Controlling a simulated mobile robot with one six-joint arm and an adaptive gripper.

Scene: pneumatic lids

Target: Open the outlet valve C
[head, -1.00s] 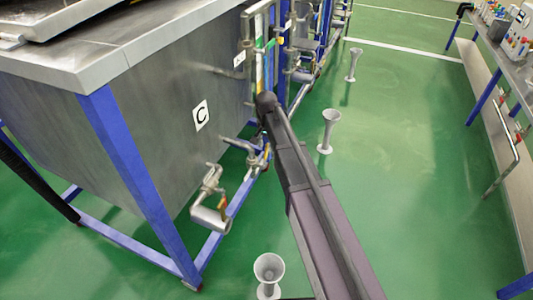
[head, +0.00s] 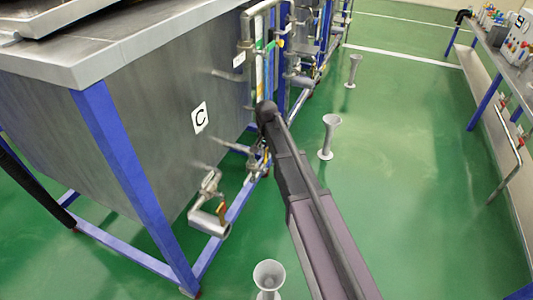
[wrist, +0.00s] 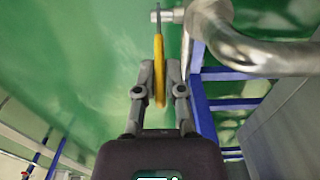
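The tank with the C label (head: 199,118) stands at the left in the head view. A pipe elbow with a valve (head: 210,215) and an orange-yellow lever sticks out low from its side. A second small pipe and valve (head: 240,147) sits farther back, near the end of my arm. In the wrist view, my gripper (wrist: 160,72) has its two fingers close together on both sides of a yellow lever handle (wrist: 159,55), seemingly touching it. The lever hangs from a metal pipe fitting (wrist: 172,15) beside a large bent pipe (wrist: 245,50). In the head view my arm hides the fingers.
Blue frame legs (head: 135,170) hold up the tank. Grey funnels (head: 268,277) stand on the green floor, one near the front and others farther back (head: 328,135). A bench with controls (head: 505,40) runs along the right.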

